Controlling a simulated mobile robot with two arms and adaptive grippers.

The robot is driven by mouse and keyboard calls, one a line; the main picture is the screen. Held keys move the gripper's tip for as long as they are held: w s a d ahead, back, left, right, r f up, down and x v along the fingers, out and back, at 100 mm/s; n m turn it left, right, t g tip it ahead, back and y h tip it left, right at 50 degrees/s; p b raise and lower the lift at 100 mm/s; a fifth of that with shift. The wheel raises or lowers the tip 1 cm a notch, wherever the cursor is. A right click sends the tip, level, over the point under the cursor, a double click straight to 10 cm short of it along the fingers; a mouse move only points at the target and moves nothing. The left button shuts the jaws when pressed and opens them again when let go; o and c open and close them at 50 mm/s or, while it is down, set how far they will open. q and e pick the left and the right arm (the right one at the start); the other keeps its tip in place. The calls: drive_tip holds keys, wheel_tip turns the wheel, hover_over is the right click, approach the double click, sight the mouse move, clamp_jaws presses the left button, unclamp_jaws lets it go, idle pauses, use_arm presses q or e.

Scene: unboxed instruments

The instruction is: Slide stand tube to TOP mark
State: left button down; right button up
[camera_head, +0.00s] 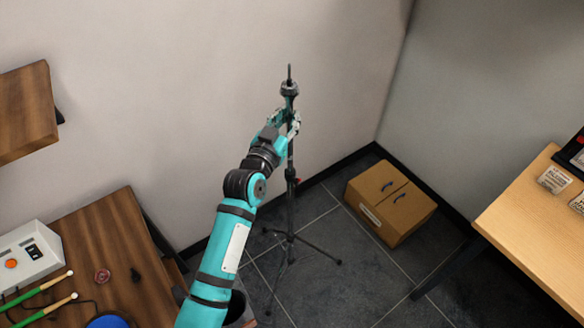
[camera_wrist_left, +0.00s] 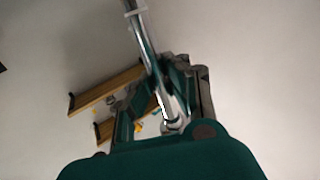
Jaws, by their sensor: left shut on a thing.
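The stand (camera_head: 291,212) is a thin dark upright pole on a tripod base, standing on the floor near the room corner. Its top carries a round fitting (camera_head: 289,89) with a thin pin above it. My left gripper (camera_head: 291,122) is shut on the stand tube just below that fitting. In the left wrist view the shiny tube (camera_wrist_left: 150,55) runs at a slant between the fingers of my left gripper (camera_wrist_left: 165,95), with a pale band near its upper end. I cannot make out a TOP mark. My right gripper is in neither view.
A cardboard box (camera_head: 391,215) stands on the floor right of the tripod. A wooden table (camera_head: 108,240) with a grey device and green sticks is at left; a light wooden table (camera_head: 530,225) is at right. Grey floor lies between.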

sight(288, 81)
use_arm(q)
drive_tip(key=shift+w+r+p, duration=0.1)
drive_tip(key=shift+r+p, duration=1.9)
drive_tip(key=shift+r, duration=0.55)
drive_tip(key=shift+r+p, duration=2.7)
drive_tip(key=shift+r, duration=0.2)
drive_tip(key=c, duration=1.3)
unclamp_jaws()
drive_tip(key=shift+f, duration=0.2)
drive_tip(key=shift+o, duration=0.7)
drive_tip(key=shift+f, duration=0.15)
